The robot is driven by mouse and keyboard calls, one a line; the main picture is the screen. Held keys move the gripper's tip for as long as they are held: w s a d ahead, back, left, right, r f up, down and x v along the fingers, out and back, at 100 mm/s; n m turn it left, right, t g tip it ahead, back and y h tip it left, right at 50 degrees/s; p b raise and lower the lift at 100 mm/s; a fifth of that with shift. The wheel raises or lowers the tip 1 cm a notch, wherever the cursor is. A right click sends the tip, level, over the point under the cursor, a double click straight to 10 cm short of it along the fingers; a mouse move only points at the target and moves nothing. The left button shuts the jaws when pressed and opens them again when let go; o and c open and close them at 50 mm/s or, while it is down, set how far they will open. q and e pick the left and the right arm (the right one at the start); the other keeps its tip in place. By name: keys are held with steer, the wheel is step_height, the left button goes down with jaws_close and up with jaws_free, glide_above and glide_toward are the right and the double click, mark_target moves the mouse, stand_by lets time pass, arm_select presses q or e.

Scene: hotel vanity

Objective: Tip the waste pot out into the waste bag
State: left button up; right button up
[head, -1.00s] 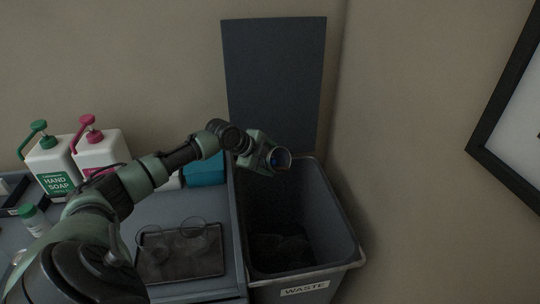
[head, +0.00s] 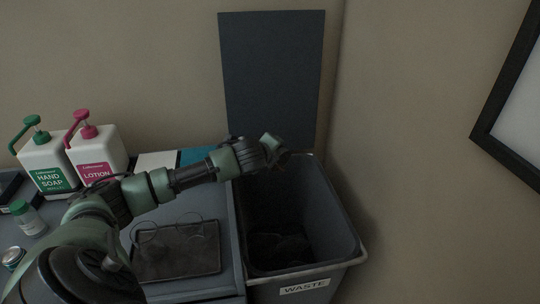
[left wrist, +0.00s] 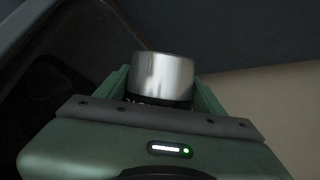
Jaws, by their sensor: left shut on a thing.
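My left gripper (head: 274,146) is over the back left part of the waste bin. In the left wrist view it is shut on the waste pot (left wrist: 162,78), a shiny metal cylinder with a dark band, held between the two green fingers. In the head view the pot is mostly hidden behind the gripper, so its tilt and contents cannot be told. The waste bag (head: 278,244) is dark and lies low inside the grey bin (head: 310,271) labelled WASTE. My right gripper is not in view.
A dark tray (head: 180,268) with glasses (head: 190,225) sits on the counter left of the bin. Hand soap (head: 47,165) and lotion (head: 97,155) pump bottles stand at the back left. A dark panel (head: 272,75) rises behind the bin. The bin's right wall is close to the room wall.

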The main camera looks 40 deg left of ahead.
arm_select(q)
steer(key=shift+d+r+m+y, duration=0.1)
steer(key=shift+r+m+y, duration=0.1)
steer(key=shift+m+y, duration=0.25)
steer(key=y+b, duration=0.1)
steer(key=f+m+t+y+b, duration=0.1)
steer(key=b, duration=0.1)
steer(key=shift+w+a+t, duration=0.1)
steer(key=shift+a+t, duration=0.2)
steer(key=shift+a, duration=0.05)
steer(key=shift+a+f+m+t+y+b, duration=0.15)
steer(key=shift+m+t+y+b, duration=0.15)
steer(key=shift+m+y+b, duration=0.35)
steer(key=shift+a+f+m+t+y+b, duration=0.1)
steer(key=shift+m+t+y+b, duration=0.15)
steer(key=shift+b, duration=0.65)
steer(key=shift+r, duration=0.1)
step_height(320, 180, up, 3)
steer(key=p, duration=0.4)
steer(key=shift+r, duration=0.2)
step_height(320, 180, down, 4)
steer(key=shift+r+b, duration=0.25)
steer(key=shift+b, duration=0.8)
steer(key=shift+w, duration=0.1)
steer(key=shift+r, duration=0.1)
